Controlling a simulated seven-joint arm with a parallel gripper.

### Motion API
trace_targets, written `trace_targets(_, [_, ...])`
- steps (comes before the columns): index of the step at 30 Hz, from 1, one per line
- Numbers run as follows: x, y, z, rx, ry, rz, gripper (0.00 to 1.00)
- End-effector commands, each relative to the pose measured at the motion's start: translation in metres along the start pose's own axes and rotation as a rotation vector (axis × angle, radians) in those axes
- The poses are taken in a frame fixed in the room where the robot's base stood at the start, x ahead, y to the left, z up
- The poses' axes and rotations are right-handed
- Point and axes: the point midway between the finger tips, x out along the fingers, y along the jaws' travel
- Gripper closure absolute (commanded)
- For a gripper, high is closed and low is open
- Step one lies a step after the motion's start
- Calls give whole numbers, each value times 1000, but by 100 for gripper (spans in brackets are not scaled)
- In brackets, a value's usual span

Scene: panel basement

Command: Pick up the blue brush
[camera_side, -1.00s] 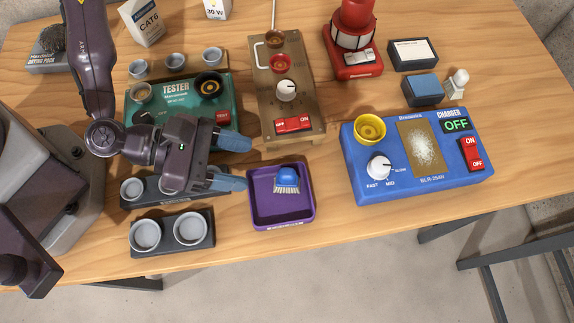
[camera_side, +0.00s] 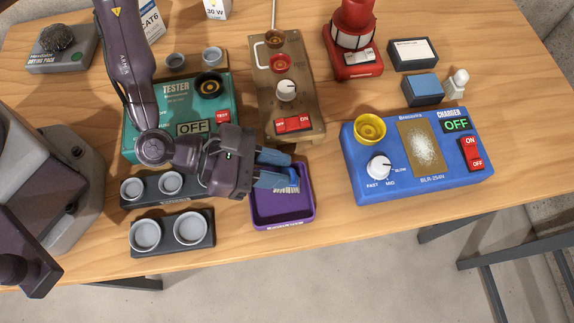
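The blue brush (camera_side: 294,178) with pale bristles is in the purple tray (camera_side: 285,217), near its back edge. It is partly hidden by my gripper's fingers. My gripper (camera_side: 280,170) reaches in from the left, its blue fingertips at the brush and over the tray's back part. The two fingers are a little apart, with a narrow gap. I cannot tell whether they touch or clamp the brush. No lift of the brush shows.
The brown panel (camera_side: 262,110) with knob and red switch stands behind the tray. The blue charger (camera_side: 350,170) is to the right, and holders with grey cups (camera_side: 202,243) are to the left. The green tester (camera_side: 145,143) is behind my gripper. Bare table lies between tray and charger.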

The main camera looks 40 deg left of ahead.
Motion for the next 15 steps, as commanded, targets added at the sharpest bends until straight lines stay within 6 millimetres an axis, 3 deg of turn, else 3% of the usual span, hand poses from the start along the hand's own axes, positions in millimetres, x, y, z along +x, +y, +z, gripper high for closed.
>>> trace_targets(8, [-1,0,2,0,-1,1,100])
trace_targets(15, [-15,1,38,2,-5,1,100])
